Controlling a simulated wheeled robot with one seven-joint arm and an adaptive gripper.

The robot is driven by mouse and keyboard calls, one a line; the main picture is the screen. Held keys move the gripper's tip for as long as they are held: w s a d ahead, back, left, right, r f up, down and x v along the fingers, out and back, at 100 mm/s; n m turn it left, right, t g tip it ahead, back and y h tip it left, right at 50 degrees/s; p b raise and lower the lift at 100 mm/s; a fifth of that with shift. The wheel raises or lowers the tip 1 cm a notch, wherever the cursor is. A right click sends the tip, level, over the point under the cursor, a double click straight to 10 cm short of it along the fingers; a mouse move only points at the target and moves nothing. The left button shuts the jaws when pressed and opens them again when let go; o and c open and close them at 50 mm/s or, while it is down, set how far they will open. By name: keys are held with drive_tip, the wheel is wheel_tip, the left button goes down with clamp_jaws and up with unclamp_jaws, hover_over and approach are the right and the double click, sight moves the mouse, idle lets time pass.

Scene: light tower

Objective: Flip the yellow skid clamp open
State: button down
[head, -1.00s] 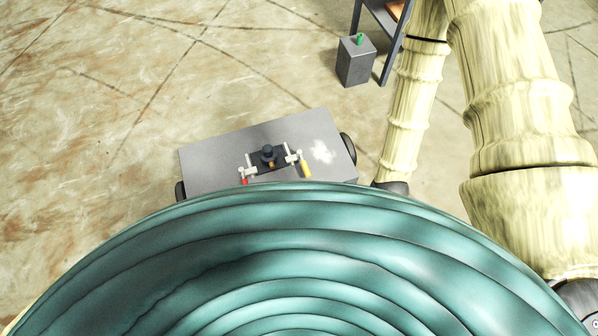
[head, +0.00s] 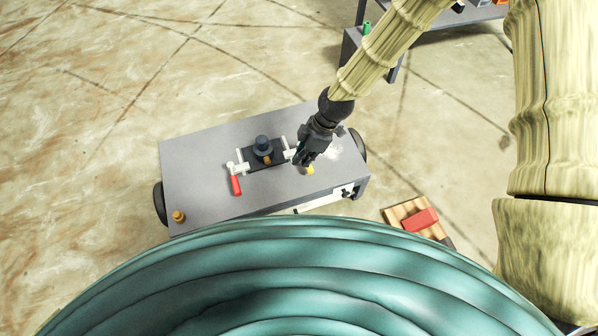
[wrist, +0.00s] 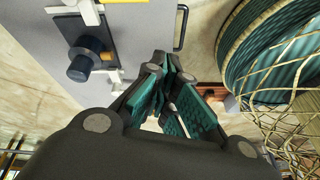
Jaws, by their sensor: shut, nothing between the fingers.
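The yellow skid clamp shows in the head view as a yellow handle end (head: 309,170) just below my gripper (head: 305,156); most of the clamp is hidden behind my gripper. A white part (head: 289,148) of it shows left of the gripper. My gripper is shut and empty, close over or beside the clamp; I cannot tell whether they touch. In the wrist view my gripper (wrist: 172,92) has its teal pads together. There a white clamp part with a yellow strip (wrist: 122,2) is cut off at the top edge.
The grey skid (head: 200,160) carries a dark block with a round knob (head: 262,148) and a red-handled clamp (head: 236,185) on the left. A wooden pallet with a red block (head: 420,220) lies right.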

drive_tip(key=w+n+b, duration=0.1)
drive_tip(key=w+a+n+b, duration=0.1)
drive_tip(key=w, duration=0.1)
drive_tip(key=w+n, duration=0.1)
drive_tip(key=shift+w+a+b, duration=0.2)
drive_tip(key=shift+a+b, duration=0.05)
drive_tip(key=shift+b, duration=0.15)
drive_tip(key=shift+f, duration=0.1)
drive_tip(key=b+x, duration=0.3)
drive_tip(key=x, duration=0.7)
drive_tip(key=shift+f+b, duration=0.1)
drive_tip(key=shift+b, duration=0.2)
drive_tip(key=d, duration=0.1)
drive_tip(key=d+b, duration=0.1)
drive_tip(key=shift+w+d+f, duration=0.15)
drive_tip(key=shift+w+d, duration=0.2)
drive_tip(key=shift+w, duration=0.05)
drive_tip(key=shift+w+d, duration=0.2)
drive_tip(key=shift+d, duration=0.4)
